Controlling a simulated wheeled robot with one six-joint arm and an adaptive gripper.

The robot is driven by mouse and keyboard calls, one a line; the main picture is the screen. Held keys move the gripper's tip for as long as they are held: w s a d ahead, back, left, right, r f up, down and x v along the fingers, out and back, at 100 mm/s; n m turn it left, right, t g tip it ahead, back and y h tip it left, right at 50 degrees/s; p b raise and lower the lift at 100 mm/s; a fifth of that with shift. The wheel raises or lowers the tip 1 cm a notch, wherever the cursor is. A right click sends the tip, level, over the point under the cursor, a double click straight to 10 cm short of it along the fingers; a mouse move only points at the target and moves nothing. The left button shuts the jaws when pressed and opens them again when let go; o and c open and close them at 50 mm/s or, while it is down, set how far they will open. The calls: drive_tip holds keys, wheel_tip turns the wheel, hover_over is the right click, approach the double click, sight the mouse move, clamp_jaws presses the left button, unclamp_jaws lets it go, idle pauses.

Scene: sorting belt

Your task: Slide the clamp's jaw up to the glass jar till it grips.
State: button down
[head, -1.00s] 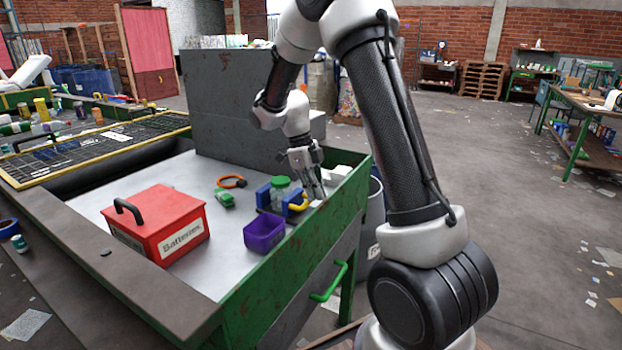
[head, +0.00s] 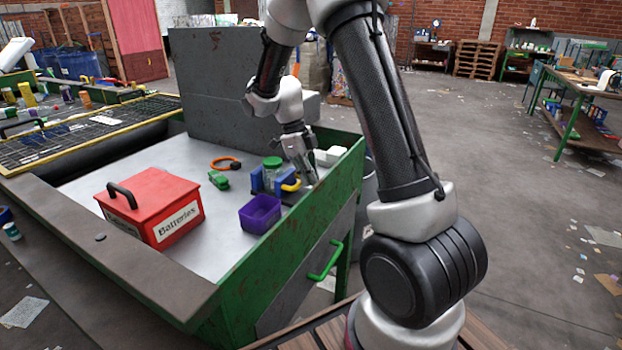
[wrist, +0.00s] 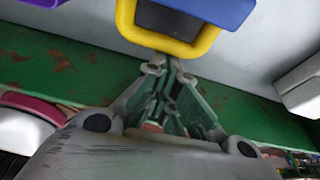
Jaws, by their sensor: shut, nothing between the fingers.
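The clamp stands on the grey tabletop near the green right edge, with blue jaws (head: 257,180) and a yellow handle loop (head: 292,186). The glass jar (head: 272,174), with a green lid, stands between the blue jaws; I cannot tell whether the near jaw touches it. My gripper (head: 312,181) is shut and empty, pointing down just right of the yellow handle. In the wrist view the fingertips (wrist: 170,72) are together just outside the yellow loop (wrist: 170,43), and a blue jaw (wrist: 205,8) lies beyond it. The jar is hidden there.
A purple bin (head: 260,213) stands in front of the clamp. A red batteries box (head: 150,213) is to the left. A green item (head: 218,180) and an orange ring (head: 226,163) lie behind the bin. White blocks (head: 330,156) sit behind my gripper. The green side wall (head: 310,225) borders the table.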

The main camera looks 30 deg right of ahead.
drive_tip(key=v, duration=0.7)
drive_tip(key=shift+s+r, duration=0.25)
drive_tip(key=shift+r, duration=0.25)
drive_tip(key=shift+s+d, duration=0.1)
drive_tip(key=shift+d, duration=0.05)
